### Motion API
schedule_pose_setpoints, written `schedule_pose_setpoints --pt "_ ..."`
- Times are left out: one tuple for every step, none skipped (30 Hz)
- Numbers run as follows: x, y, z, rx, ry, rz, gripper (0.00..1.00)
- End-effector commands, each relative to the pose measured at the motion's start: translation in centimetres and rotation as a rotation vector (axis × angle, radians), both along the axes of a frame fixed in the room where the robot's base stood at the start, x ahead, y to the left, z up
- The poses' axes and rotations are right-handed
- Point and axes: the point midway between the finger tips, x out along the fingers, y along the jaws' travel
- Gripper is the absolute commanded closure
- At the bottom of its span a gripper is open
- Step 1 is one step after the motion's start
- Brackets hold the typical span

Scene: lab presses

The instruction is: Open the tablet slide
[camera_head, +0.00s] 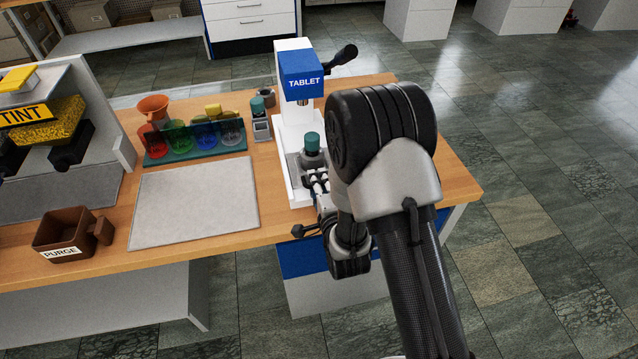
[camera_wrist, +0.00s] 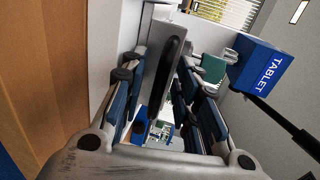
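The tablet press (camera_head: 292,130) is a white stand with a blue head labelled TABLET, near the right end of the wooden bench. Its label also shows in the wrist view (camera_wrist: 262,66). My gripper (camera_head: 318,183) reaches low at the front of the press, partly hidden by my arm in the head view. In the wrist view, my gripper (camera_wrist: 165,75) has its fingers apart, one on each side of a black upright handle (camera_wrist: 170,80) on a grey block, seemingly the slide's. Gaps show beside the handle; contact deeper in is unclear. The slide's position is mostly hidden.
A teal-capped part (camera_head: 312,141) stands at the press. A teal rack with coloured cups (camera_head: 195,140), a grey mat (camera_head: 195,203), a brown PURGE bin (camera_head: 68,235) and the TINT press (camera_head: 35,115) lie leftward. A black lever (camera_head: 343,54) sticks out behind the press head.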

Motion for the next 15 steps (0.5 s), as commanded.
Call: schedule_pose_setpoints --pt "0.0 0.0 0.0 0.0 0.0 0.0 0.71" --pt "0.0 0.0 0.0 0.0 0.0 0.0 0.71" --pt "0.0 0.0 0.0 0.0 0.0 0.0 0.71" --pt "0.0 0.0 0.0 0.0 0.0 0.0 0.71" --pt "0.0 0.0 0.0 0.0 0.0 0.0 0.71" --pt "-0.1 0.0 0.0 0.0 0.0 0.0 0.71" --pt "-0.3 -0.1 0.0 0.0 0.0 0.0 0.71" --pt "-0.5 -0.1 0.1 0.0 0.0 0.0 0.71" --pt "-0.9 -0.3 0.2 0.0 0.001 0.0 0.71" --pt "-1.3 -0.4 0.2 -0.001 0.002 0.0 0.71" --pt "-1.7 -0.5 0.3 -0.001 0.003 0.0 0.71" --pt "-2.4 -0.7 0.5 -0.001 0.003 0.0 0.71" --pt "-2.9 -0.8 0.6 -0.001 0.004 0.0 0.71" --pt "-3.4 -1.0 0.7 -0.001 0.003 0.0 0.71" --pt "-4.1 -1.1 0.9 -0.001 0.003 0.0 0.71"
